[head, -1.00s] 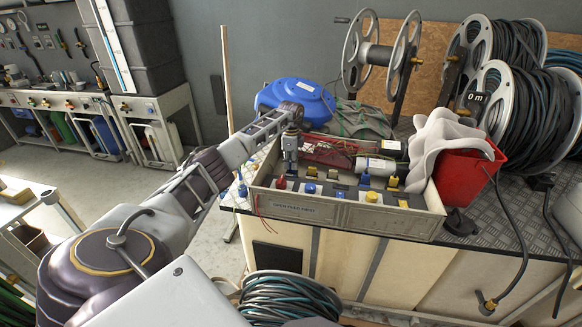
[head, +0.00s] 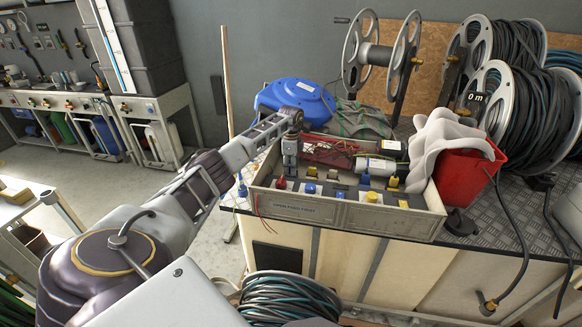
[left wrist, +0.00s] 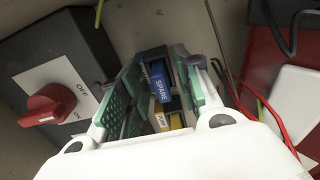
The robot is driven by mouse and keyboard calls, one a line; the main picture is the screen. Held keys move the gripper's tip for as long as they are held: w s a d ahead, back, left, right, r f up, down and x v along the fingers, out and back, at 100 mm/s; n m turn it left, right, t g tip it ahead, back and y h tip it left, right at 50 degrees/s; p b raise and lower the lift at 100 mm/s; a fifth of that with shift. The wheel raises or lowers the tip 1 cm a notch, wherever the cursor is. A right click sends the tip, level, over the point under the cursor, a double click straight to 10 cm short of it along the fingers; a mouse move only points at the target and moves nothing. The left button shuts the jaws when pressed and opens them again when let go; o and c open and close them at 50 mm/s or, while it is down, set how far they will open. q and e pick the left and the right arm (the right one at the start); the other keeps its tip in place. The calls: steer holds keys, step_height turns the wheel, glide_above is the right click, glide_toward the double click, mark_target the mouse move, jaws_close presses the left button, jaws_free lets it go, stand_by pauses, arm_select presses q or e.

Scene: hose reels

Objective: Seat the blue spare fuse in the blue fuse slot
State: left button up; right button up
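The blue spare fuse (left wrist: 160,82), marked SPARE, stands between the two green-padded fingers of my left gripper (left wrist: 159,64) in the left wrist view. The fingers are apart, with a gap visible on each side of the fuse. A yellow piece (left wrist: 163,116) lies just below it in that view. In the head view my left gripper (head: 290,170) points down into the left part of the grey box (head: 297,209). Blue and yellow pieces show in the box's right part; I cannot tell which is the blue fuse slot. My right gripper is not in view.
A dark switch box with a red knob (left wrist: 48,104), marked OFF, stands close left of the gripper in the left wrist view. Red and green wires run at right there. A red bucket (head: 465,178) with a cloth (head: 436,140) stands right of the grey box.

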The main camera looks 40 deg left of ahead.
arm_select(q)
steer(key=shift+r, duration=0.8)
step_height(320, 180, up, 11)
steer(key=p, duration=0.1)
steer(key=shift+f+p, duration=0.15)
steer(key=shift+p, duration=0.2)
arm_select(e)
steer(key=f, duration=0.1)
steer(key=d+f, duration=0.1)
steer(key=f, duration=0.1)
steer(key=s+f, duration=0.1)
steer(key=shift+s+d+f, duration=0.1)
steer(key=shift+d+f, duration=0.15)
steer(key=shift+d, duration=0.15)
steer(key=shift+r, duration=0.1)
